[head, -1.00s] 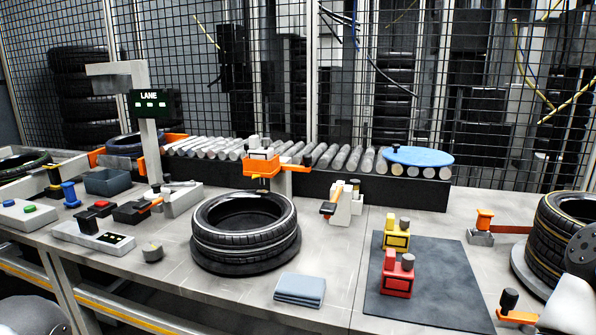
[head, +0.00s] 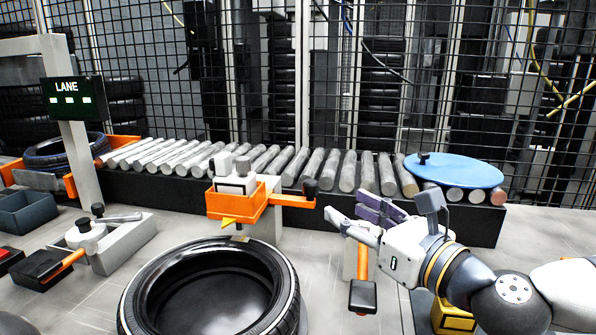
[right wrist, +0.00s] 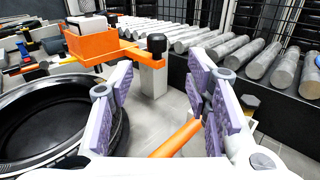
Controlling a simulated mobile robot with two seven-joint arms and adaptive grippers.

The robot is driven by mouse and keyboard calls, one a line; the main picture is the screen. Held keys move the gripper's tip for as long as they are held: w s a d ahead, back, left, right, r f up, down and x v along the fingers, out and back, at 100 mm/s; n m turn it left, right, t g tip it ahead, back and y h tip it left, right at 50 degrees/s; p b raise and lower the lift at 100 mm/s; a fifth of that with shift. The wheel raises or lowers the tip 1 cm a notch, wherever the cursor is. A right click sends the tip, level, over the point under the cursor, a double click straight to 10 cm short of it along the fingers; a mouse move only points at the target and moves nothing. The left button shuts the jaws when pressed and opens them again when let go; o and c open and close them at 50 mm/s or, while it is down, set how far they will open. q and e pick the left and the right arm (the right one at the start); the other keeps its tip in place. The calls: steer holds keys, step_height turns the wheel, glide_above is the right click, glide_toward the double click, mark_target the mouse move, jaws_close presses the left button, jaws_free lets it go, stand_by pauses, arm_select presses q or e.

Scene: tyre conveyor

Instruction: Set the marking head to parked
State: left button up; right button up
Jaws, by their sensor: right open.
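The marking head (head: 232,200) is an orange carrier with a white block in it and a yellow tip below, on a grey post behind the tyre (head: 215,290). An orange arm ending in a black knob (head: 310,188) reaches right from it. My right gripper (head: 350,212) is open and empty, just right of the knob and apart from it. In the right wrist view the knob (right wrist: 156,43) stands ahead, between the lines of the two purple-padded fingers (right wrist: 160,85). My left gripper is not in view.
The roller conveyor (head: 330,205) runs behind, with a blue disc (head: 455,170) on its right end. An orange lever with a black pad (head: 363,295) hangs below my right gripper. A clamp-like fixture (head: 90,235) stands left. A yellow block is partly hidden by my right arm.

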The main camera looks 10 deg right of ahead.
mark_target(315, 189)
steer(key=x, duration=1.1)
steer(key=shift+a+r, duration=0.25)
jaws_close()
